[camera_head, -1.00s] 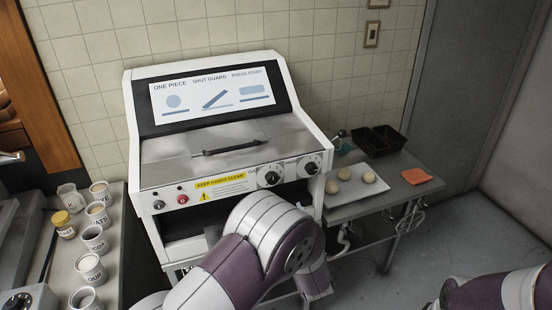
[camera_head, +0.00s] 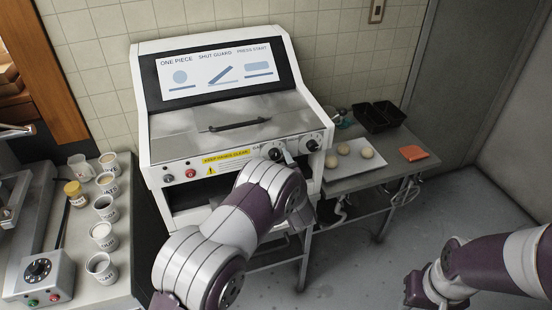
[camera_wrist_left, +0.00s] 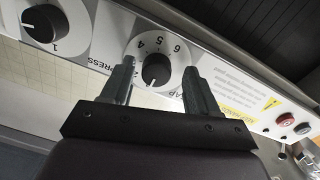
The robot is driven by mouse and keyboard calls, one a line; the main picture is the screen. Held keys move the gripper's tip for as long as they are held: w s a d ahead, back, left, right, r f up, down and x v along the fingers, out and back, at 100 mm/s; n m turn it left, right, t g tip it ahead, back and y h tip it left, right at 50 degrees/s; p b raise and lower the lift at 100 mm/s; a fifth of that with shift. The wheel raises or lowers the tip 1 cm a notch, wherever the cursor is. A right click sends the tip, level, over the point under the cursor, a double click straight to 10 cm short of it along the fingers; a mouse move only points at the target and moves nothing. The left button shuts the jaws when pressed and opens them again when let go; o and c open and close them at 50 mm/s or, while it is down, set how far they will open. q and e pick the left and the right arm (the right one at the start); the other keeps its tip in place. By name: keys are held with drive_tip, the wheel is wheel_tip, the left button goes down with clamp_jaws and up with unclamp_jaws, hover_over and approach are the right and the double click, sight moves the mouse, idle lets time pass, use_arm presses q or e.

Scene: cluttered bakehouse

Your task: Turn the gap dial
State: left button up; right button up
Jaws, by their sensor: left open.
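The gap dial (camera_wrist_left: 155,70) is a black knob on a white numbered disc, in the middle of the left wrist view. In the head view it is the left one (camera_head: 276,153) of two dials on the front of the white machine (camera_head: 322,122). My left gripper (camera_wrist_left: 160,88) is open, with one finger on each side of the knob; I cannot tell whether they touch it. In the head view my left wrist hides most of the gripper (camera_head: 284,158). My right arm shows at the lower right, but I do not make out its gripper.
The press dial (camera_wrist_left: 43,22) sits close beside the gap dial. A red button (camera_head: 191,173) is farther left on the panel. Several cups stand on the left counter (camera_head: 125,268).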

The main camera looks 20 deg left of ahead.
use_arm(q)
drive_tip(key=shift+c, duration=0.2)
drive_tip(key=shift+d, duration=0.25)
drive_tip(key=c, duration=1)
drive_tip(key=shift+a, duration=0.1)
